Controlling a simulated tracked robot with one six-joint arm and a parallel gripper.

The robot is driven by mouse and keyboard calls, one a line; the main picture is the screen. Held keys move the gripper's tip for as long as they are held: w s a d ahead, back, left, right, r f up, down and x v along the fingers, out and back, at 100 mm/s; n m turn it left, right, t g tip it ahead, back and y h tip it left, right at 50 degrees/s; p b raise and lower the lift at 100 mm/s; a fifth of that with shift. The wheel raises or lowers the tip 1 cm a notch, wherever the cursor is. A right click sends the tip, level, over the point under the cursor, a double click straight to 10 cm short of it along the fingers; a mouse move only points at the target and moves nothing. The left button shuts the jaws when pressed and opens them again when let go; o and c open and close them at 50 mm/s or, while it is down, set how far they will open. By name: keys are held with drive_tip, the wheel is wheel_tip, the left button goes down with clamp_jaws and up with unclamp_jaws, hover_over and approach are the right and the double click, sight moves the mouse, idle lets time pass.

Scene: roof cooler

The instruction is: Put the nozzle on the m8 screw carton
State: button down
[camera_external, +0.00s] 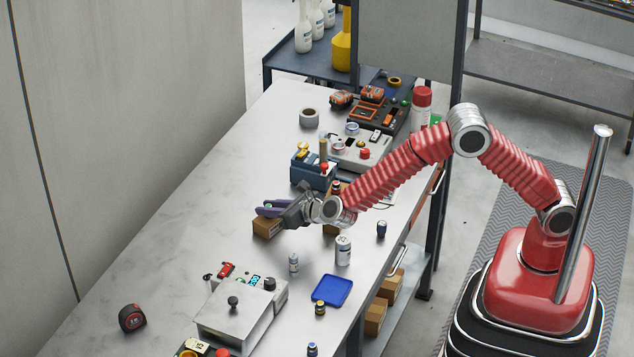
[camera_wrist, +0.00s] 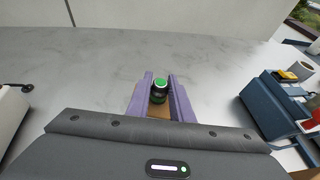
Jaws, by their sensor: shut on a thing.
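My gripper (camera_external: 268,209) is out over the bench with its purple fingers shut on the nozzle. In the wrist view the fingers (camera_wrist: 160,92) hold the nozzle (camera_wrist: 160,84), a small dark round piece with a bright green top. A brown carton (camera_external: 267,228) sits on the bench directly under the fingers. It also shows in the wrist view (camera_wrist: 157,112) below the nozzle. I cannot read its label, and I cannot tell whether the nozzle touches its top. Most of the nozzle is hidden by the fingers in the external view.
A blue-grey device (camera_external: 313,172) stands beyond my gripper, with another brown box (camera_external: 331,223) partly behind my wrist. A white can (camera_external: 343,250), a small bottle (camera_external: 293,264), a blue tray (camera_external: 332,290) and a grey metal device (camera_external: 238,312) stand nearer. The bench's left side is mostly clear.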

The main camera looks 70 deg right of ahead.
drive_tip(key=shift+f, duration=0.15)
drive_tip(key=shift+f, duration=0.15)
drive_tip(key=c, duration=1.6)
unclamp_jaws()
drive_tip(key=shift+o, duration=0.2)
drive_tip(key=shift+s+r, duration=0.15)
drive_tip(key=shift+r, duration=0.1)
drive_tip(key=v, duration=1.1)
drive_tip(key=shift+s, duration=0.3)
